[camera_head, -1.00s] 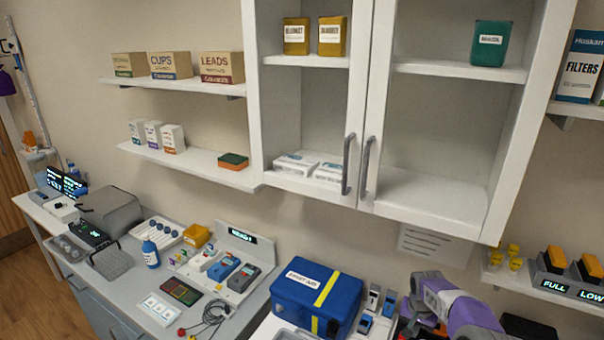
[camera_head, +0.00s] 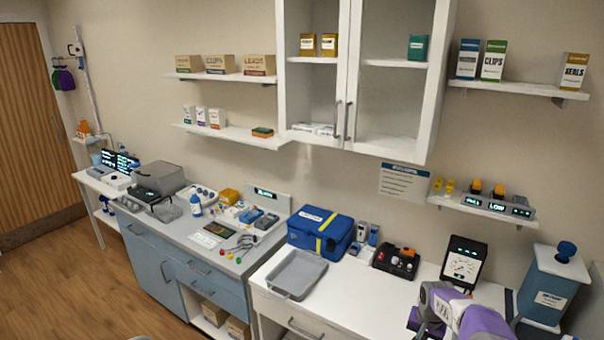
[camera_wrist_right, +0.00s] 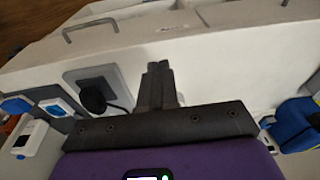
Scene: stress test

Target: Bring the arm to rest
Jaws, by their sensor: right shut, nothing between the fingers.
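My right arm, purple and grey (camera_head: 465,312), comes in at the bottom right of the head view, over the front of the white counter (camera_head: 345,290). Its fingertips are hard to make out there. In the right wrist view my right gripper (camera_wrist_right: 158,72) shows its two dark fingers pressed together with nothing between them. The fingers stand in front of the pale counter surface. My left gripper is in neither view.
On the white counter are a grey tray (camera_head: 296,274), a blue bag (camera_head: 320,232), a black box with knobs (camera_head: 396,261), a gauge (camera_head: 463,262) and a blue canister (camera_head: 550,285). Cabinets and shelves hang above. Open wooden floor (camera_head: 75,285) lies at left.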

